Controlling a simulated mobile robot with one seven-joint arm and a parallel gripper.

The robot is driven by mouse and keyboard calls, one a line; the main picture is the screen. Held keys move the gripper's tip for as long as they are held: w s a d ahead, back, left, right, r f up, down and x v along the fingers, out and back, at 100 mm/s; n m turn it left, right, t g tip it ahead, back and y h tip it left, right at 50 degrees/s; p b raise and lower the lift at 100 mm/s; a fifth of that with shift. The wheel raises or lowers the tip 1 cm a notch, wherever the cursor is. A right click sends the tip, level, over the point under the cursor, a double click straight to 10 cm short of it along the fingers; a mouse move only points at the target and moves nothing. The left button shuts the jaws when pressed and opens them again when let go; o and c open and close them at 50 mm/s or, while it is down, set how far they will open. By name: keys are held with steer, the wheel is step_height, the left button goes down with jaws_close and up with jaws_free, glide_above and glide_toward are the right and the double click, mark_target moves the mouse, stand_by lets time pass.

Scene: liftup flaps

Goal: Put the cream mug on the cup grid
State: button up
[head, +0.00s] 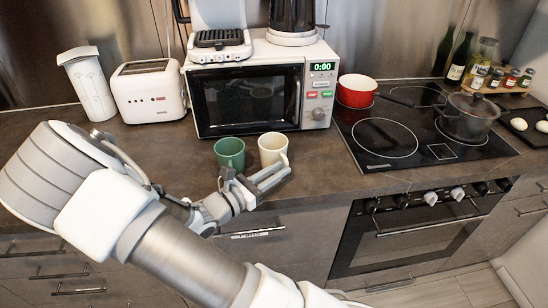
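The cream mug (272,149) stands upright on the brown counter near its front edge, below the microwave, in the head view. My gripper (284,171) is at the counter's front edge, just in front of the cream mug. Its two fingers look spread with a gap between them, and nothing shows in them. I cannot tell how far the gripper is from the mug. A dark ribbed grid (219,39), which looks like the cup grid, is on the white appliance on top of the microwave, with nothing on it.
A green mug (230,152) stands just left of the cream mug. The microwave (258,95) is behind both mugs. A toaster (149,93) is at left. A red pot (356,91) and a lidded pan (467,117) are on the hob at right. A glass jug (293,15) is also above the microwave.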

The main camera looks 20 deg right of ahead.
steer(key=shift+b+x, duration=0.45)
steer(key=shift+x, duration=2.6)
steer(key=shift+s, duration=0.1)
jaws_close()
